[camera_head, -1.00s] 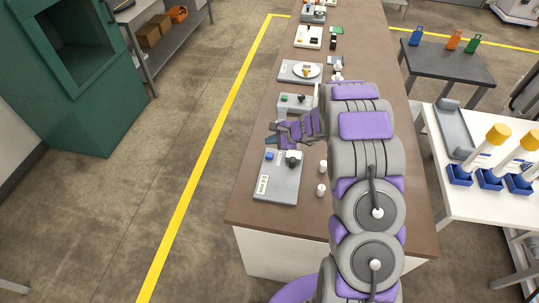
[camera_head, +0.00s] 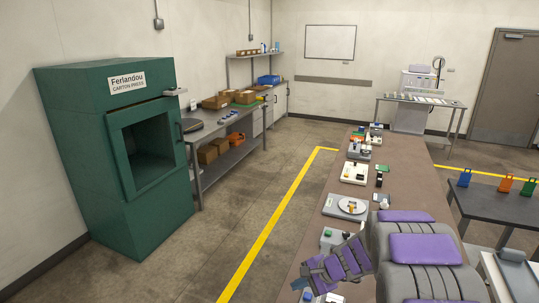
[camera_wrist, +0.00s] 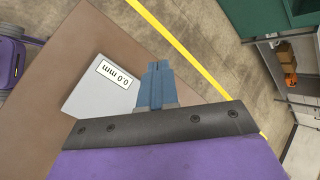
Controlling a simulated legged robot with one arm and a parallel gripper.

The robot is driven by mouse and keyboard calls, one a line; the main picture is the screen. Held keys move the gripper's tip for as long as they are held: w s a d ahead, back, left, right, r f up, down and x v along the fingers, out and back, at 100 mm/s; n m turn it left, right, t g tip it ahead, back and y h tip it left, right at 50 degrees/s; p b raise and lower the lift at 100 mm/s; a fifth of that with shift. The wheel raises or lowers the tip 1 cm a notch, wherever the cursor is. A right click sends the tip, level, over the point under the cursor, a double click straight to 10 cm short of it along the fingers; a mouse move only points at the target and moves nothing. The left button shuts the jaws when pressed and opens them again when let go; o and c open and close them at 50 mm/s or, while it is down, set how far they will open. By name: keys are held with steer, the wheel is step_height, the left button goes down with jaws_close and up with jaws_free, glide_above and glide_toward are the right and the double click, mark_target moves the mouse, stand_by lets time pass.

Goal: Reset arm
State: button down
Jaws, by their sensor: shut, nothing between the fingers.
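My arm reaches over the brown bench (camera_head: 398,174) from the bottom right of the head view. My gripper (camera_head: 300,284) shows at the end of the purple and grey arm, low in the head view, near the bench's left edge. In the wrist view my gripper (camera_wrist: 157,72) has its blue-grey fingers together, with nothing between them. A grey device with a "0.0 mm" label (camera_wrist: 98,97) lies on the bench below and beside the fingers. I cannot tell whether they touch it.
Several instruments line the bench, including a scale with a round plate (camera_head: 351,207) and a white device (camera_head: 354,173). A green carton press (camera_head: 115,150) stands at left. A dark table (camera_head: 492,208) stands at right. The floor along the yellow line (camera_head: 272,227) is clear.

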steer(key=s+r+n+g+h, duration=0.2)
steer(key=s+r+n, duration=0.35)
steer(key=s, duration=0.85)
steer(key=s+r+n+g+h, duration=0.2)
steer(key=s+r+n+g, duration=0.3)
steer(key=s, duration=1)
steer(key=s+d+r+t+h, duration=0.1)
steer(key=s+d, duration=0.1)
steer(key=s, duration=0.3)
steer(key=s+d+n+t+h, duration=0.1)
steer(key=s+d+h, duration=0.1)
steer(key=s, duration=0.3)
steer(key=shift+d+r, duration=0.4)
steer(key=shift+d, duration=0.25)
